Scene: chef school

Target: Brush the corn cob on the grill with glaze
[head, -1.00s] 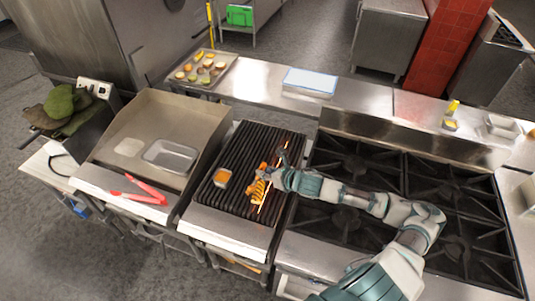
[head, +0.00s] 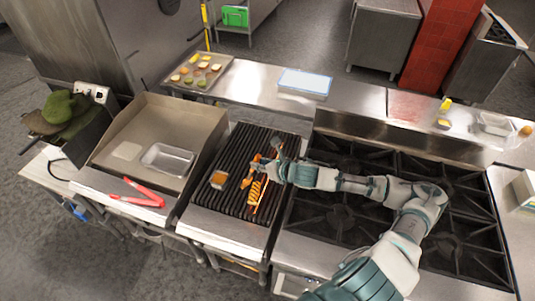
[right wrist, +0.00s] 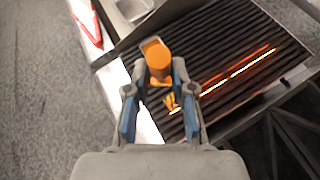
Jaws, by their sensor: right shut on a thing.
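The corn cob (head: 258,189) lies on the dark grill grate (head: 238,150), yellow-orange with dark marks. A small dish of orange glaze (head: 218,180) sits on the grate to its left. My right gripper (head: 266,166) is shut on an orange brush (head: 250,172), over the grate just beyond and left of the cob. In the right wrist view the brush (right wrist: 158,60) stands between the fingers, partly covering the dish, with part of the cob (right wrist: 171,101) below it. I cannot tell whether the bristles touch anything. My left gripper is not in view.
A griddle (head: 125,150) with a metal pan (head: 168,158) and red tongs (head: 138,195) stands left of the grill. A burner stove (head: 340,215) is on the right. Glowing heat lines show between the grate bars. A tray of vegetables (head: 200,72) lies on the back counter.

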